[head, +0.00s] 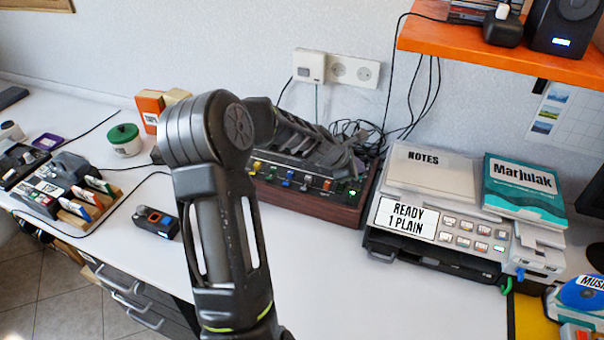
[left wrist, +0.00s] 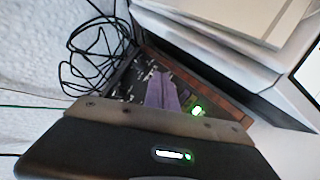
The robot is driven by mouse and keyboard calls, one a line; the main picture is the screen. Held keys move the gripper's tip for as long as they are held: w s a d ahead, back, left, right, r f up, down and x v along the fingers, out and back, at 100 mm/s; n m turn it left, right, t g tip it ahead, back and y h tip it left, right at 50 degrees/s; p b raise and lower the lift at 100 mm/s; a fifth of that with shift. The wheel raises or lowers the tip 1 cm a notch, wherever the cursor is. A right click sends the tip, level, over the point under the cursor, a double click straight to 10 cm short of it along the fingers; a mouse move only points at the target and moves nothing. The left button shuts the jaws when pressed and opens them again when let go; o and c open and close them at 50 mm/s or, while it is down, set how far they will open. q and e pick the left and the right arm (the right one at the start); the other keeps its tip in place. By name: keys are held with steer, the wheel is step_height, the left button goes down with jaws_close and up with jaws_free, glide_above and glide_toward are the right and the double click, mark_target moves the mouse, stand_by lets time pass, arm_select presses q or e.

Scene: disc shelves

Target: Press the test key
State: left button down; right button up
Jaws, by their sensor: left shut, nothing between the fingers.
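A printer-like machine with a display reading "READY 1 PLAIN" (head: 404,218) has a panel of several small keys (head: 465,232). A dark console with wooden sides (head: 312,205) carries coloured keys and a lit green spot (head: 353,191), which also shows in the left wrist view (left wrist: 197,111). I cannot read which key is marked test. My left gripper (head: 355,165) is shut and empty above the console's right part, pointing right and down. In the left wrist view its fingers (left wrist: 163,92) are over the console. My arm hides the console's left part. My right gripper is out of view.
A notes stack (head: 430,170) and a teal book (head: 522,188) lie on the machine. An orange shelf (head: 480,45) with a speaker overhangs at the upper right. Black cables lie behind the console. The white desktop in front of the console (head: 340,285) is clear.

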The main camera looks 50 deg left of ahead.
arm_select(q)
steer(key=shift+r, duration=0.1)
step_height(320, 180, up, 6)
steer(key=p, duration=0.5)
